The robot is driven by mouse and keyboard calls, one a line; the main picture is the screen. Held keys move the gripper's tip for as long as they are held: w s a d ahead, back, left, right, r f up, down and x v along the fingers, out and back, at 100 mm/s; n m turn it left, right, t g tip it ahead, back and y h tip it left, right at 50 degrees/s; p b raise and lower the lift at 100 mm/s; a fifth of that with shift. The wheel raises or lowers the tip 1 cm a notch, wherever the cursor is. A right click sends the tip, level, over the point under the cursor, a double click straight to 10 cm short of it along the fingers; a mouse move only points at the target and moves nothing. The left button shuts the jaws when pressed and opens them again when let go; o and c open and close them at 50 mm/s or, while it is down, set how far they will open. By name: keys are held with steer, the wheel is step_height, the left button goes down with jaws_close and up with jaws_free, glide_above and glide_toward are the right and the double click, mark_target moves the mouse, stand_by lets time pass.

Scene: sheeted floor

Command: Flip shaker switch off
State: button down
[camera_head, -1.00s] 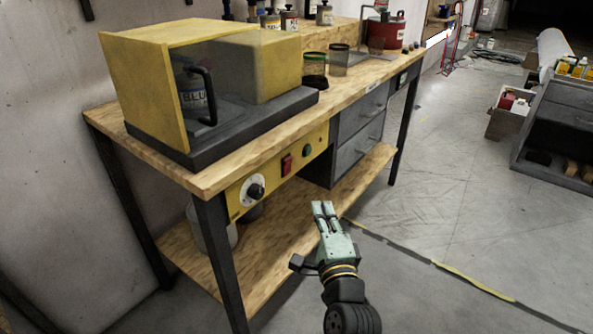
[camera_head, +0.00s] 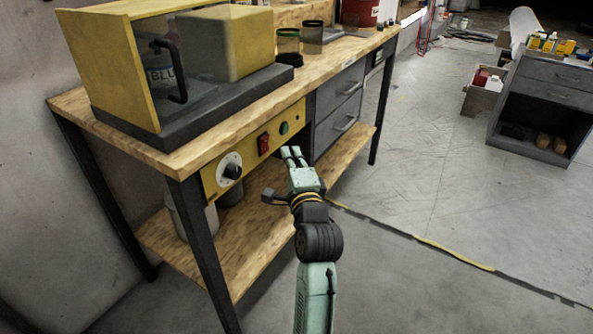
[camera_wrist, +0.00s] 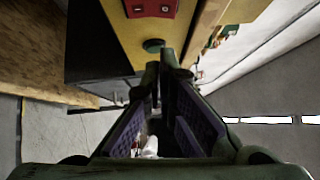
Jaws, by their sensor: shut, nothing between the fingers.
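The shaker (camera_head: 195,90) is a yellow box on a dark base, standing on the wooden workbench. Its yellow control panel (camera_head: 250,157) runs along the bench front. The panel carries a round dial (camera_head: 230,168), a red switch (camera_head: 263,143) and a green button (camera_head: 284,128). My gripper (camera_head: 291,152) is in front of the panel, just below the green button and right of the red switch. Its fingers are shut and empty. In the wrist view the red switch (camera_wrist: 152,8) is at the top, cut by the frame edge, and the green button (camera_wrist: 153,45) is just beyond the fingertips (camera_wrist: 160,68).
Grey drawers (camera_head: 338,110) are right of the panel. A lower wooden shelf (camera_head: 215,250) and a dark bench leg (camera_head: 205,250) are below and left. Cups (camera_head: 288,45) stand on the benchtop. The floor to the right is clear up to a dark cabinet (camera_head: 545,105).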

mark_target(265, 145)
steer(key=shift+w+a+r+p, duration=0.1)
steer(key=shift+w+a+p, duration=0.05)
steer(key=shift+w+a, duration=0.55)
steer(key=shift+w+a+r+p, duration=0.15)
steer(key=shift+w+a, duration=0.2)
steer(key=shift+a, duration=0.55)
steer(key=p, duration=0.2)
steer(key=shift+w+a+r+n+g+p, duration=0.1)
steer(key=shift+w+a+n+g+p, duration=0.1)
steer(key=shift+n+g+p, duration=0.1)
